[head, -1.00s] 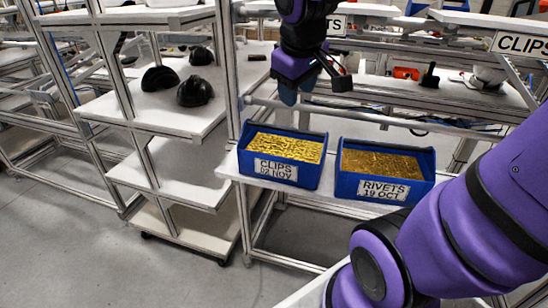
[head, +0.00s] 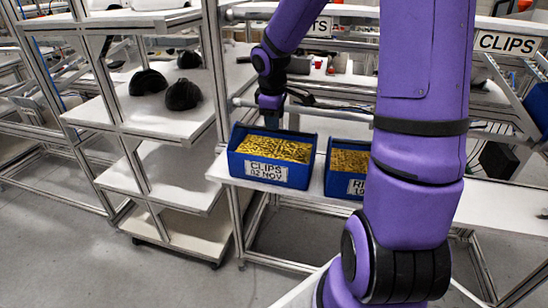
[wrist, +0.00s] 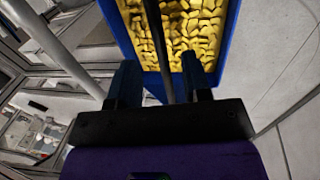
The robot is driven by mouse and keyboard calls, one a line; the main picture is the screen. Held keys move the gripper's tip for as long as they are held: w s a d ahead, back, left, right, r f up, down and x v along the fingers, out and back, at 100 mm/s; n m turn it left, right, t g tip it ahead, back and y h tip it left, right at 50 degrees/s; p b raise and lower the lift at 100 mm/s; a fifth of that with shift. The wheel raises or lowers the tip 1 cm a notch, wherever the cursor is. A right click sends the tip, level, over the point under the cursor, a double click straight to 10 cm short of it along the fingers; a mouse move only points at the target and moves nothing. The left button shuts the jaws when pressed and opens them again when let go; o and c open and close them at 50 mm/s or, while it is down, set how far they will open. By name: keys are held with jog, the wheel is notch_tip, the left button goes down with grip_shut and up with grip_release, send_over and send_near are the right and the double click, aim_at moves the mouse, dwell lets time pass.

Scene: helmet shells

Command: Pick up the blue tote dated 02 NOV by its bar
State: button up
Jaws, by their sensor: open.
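The blue tote dated 02 NOV (head: 234,163), labelled CLIPS, stands upright on a white shelf, full of yellow pieces. My gripper (head: 270,113) is low over the tote's back edge in the head view. In the wrist view, my gripper (wrist: 161,78) is open, with its two dark fingers apart. A thin dark bar (wrist: 157,40) crosses above the yellow pieces and runs down between the fingers. The blue tote wall (wrist: 232,30) shows at the right of that view. I cannot tell whether a finger touches the bar.
A second blue tote (head: 329,178), labelled RIVETS, stands just right on the same shelf (head: 222,172), partly hidden by my arm. A metal rail (head: 345,115) runs behind the totes. Black helmet shells (head: 183,94) lie on the left rack.

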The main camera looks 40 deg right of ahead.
notch_tip(320, 180, down, 7)
jog(key=d, duration=0.1)
jog(key=shift+w, duration=0.4)
jog(key=shift+c, duration=0.3)
jog(key=shift+r, duration=0.1)
grip_shut()
dwell(0.9)
